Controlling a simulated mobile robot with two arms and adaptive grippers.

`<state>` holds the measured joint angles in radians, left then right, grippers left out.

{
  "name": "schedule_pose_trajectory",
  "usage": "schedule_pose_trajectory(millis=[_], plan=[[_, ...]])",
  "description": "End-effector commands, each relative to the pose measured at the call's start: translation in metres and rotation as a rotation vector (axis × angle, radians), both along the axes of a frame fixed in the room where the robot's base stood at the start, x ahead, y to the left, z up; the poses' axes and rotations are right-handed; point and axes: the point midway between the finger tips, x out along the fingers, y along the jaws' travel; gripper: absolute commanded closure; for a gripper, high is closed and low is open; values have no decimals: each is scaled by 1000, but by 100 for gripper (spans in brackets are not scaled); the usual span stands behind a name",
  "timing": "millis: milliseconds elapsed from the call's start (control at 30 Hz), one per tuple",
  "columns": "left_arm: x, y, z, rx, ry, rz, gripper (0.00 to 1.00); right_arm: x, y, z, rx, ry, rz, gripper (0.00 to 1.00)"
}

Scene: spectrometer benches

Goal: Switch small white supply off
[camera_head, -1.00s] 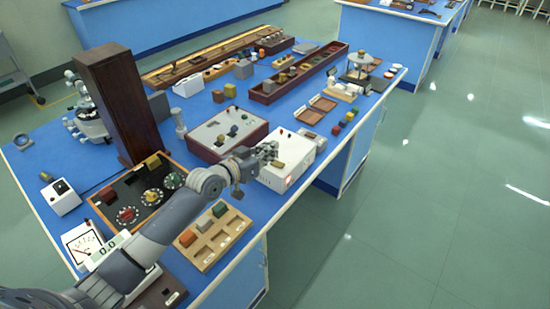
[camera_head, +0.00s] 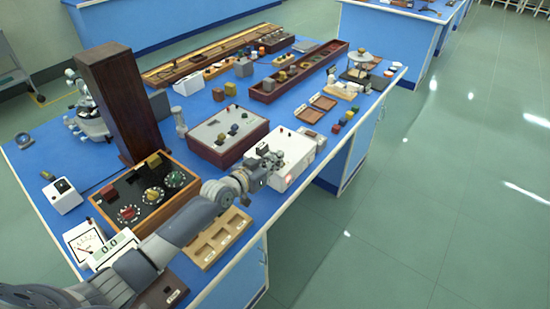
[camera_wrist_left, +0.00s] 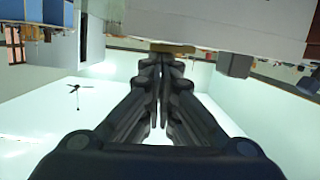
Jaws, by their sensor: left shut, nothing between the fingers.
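A small white box (camera_head: 297,150) with a dark knob and red parts on top stands near the bench's right edge. A reddish glow (camera_head: 290,178) shows low on its front side. My left gripper (camera_head: 274,160) is shut and empty, at the box's near left side; whether it touches the box cannot be told. In the left wrist view, the shut fingers (camera_wrist_left: 160,75) point at a pale box wall (camera_wrist_left: 220,18), with a yellowish piece (camera_wrist_left: 172,48) by the tips. My right gripper is out of view.
A grey-topped red-brown box (camera_head: 228,131) stands left of the white box. A wooden tray (camera_head: 207,253) lies under my arm, beside a dark dial panel (camera_head: 110,197). Another white box (camera_head: 63,200) stands far left. The floor (camera_head: 440,200) to the right is clear.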

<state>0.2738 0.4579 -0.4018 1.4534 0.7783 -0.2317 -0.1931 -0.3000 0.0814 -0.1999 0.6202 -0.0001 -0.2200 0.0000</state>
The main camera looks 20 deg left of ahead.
Motion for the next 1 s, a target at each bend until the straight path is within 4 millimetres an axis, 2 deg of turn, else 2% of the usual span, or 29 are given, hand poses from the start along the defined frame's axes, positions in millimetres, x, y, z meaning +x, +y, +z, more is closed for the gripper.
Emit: schedule_pose_trajectory(millis=[67, 367, 467, 667, 733, 1000], plan=[[-1, -3, -2, 50, -15, -1, 100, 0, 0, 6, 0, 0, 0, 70], [-1, -2, 0, 45, -13, 0, 100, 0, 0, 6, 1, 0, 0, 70], [1, -2, 11, 43, -13, 0, 100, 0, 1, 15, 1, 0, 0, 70], [8, -4, 48, 46, -20, 1, 100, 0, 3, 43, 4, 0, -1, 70], [-6, 0, 38, 45, -13, 1, 100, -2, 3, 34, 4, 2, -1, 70], [-51, 14, 50, 45, -15, 1, 100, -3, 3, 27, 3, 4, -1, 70]])
